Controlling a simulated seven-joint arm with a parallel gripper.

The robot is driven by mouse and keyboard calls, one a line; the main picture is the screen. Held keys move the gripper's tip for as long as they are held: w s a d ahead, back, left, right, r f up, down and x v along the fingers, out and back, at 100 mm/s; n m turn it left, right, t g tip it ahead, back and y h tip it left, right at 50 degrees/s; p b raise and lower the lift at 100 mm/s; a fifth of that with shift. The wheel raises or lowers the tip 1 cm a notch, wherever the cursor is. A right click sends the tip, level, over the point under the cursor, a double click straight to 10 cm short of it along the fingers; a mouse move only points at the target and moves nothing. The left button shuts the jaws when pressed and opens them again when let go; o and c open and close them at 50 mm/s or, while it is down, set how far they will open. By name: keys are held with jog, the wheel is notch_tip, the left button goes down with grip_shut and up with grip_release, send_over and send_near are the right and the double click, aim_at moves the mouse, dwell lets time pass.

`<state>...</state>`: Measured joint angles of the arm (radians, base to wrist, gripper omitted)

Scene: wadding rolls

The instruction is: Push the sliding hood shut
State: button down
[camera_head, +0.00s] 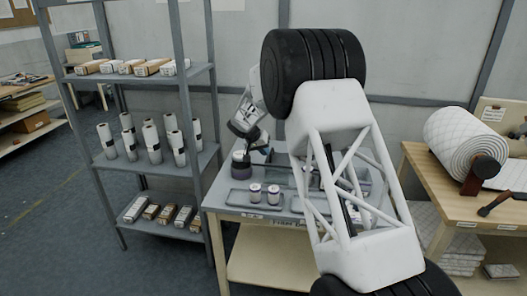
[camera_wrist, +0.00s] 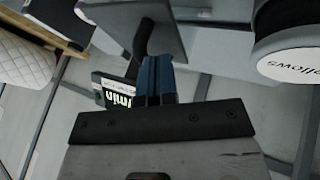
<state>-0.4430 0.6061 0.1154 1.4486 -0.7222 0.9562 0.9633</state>
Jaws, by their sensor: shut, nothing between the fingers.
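My gripper (camera_head: 264,150) is over the back left part of the grey work table in the head view. In the wrist view my gripper (camera_wrist: 156,68) has its blue fingers together and empty. A flat grey panel (camera_wrist: 118,14) with a dark curved bar (camera_wrist: 145,38) lies just beyond the fingertips; it may be part of the sliding hood, but I cannot tell. Whether the fingers touch the bar is also unclear. In the head view my arm covers much of the table's middle, so the hood cannot be made out clearly there.
Two small white jars (camera_head: 273,194) stand in a tray at the table's front. A white, dark-banded container (camera_head: 240,165) is beside my gripper; a lettered white cylinder (camera_wrist: 290,62) shows in the wrist view. A shelf rack (camera_head: 188,80) stands left, a wadding roll (camera_head: 455,143) right.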

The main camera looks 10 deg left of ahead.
jog(key=shift+d, duration=0.1)
send_over(286, 163)
jog(key=d, duration=0.5)
jog(key=shift+w, duration=0.25)
dwell(0.3)
jog(key=a, duration=0.2)
jog(key=a+r, duration=0.1)
jog(key=a, duration=0.2)
jog(key=shift+r, duration=0.15)
jog(key=v, duration=0.9)
jog(key=shift+s+r, duration=0.2)
